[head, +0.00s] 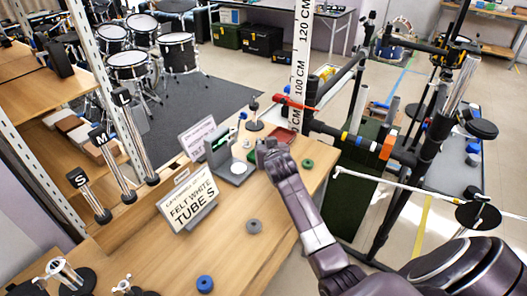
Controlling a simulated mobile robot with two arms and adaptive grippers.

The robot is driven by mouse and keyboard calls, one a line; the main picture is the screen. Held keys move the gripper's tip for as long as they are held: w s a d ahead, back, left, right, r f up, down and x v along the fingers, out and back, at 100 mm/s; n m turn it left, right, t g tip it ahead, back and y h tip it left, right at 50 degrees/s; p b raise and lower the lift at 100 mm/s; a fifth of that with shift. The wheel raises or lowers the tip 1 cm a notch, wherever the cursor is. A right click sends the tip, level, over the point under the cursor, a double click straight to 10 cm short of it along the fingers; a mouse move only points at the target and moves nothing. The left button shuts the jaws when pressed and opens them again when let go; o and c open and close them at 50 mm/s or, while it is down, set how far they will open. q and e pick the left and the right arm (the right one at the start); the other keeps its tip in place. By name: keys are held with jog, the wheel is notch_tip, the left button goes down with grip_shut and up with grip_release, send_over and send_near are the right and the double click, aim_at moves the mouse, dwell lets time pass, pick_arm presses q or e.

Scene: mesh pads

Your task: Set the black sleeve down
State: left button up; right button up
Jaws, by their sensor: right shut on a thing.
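My right gripper (266,146) is over the far part of the wooden table (225,240), between a grey stand and a red tray. Its arm reaches in from the lower right. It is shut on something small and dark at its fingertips. I take this for the black sleeve, but the fingers hide most of it and its outline is unclear. I cannot tell whether it touches the table. My left gripper is not in view.
A grey stand (237,170) is left of the gripper, and a red tray (285,134) is beyond it. Green (308,163), grey (253,226) and blue (205,284) rings lie on the table. A sign (187,199) stands left. The table's middle has free room.

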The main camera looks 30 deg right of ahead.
notch_tip(320, 180, down, 4)
jog(key=shift+r, duration=0.1)
jog(key=o, duration=0.4)
jog(key=shift+s, duration=0.1)
jog(key=v, duration=1.2)
jog(key=shift+a+r, duration=0.1)
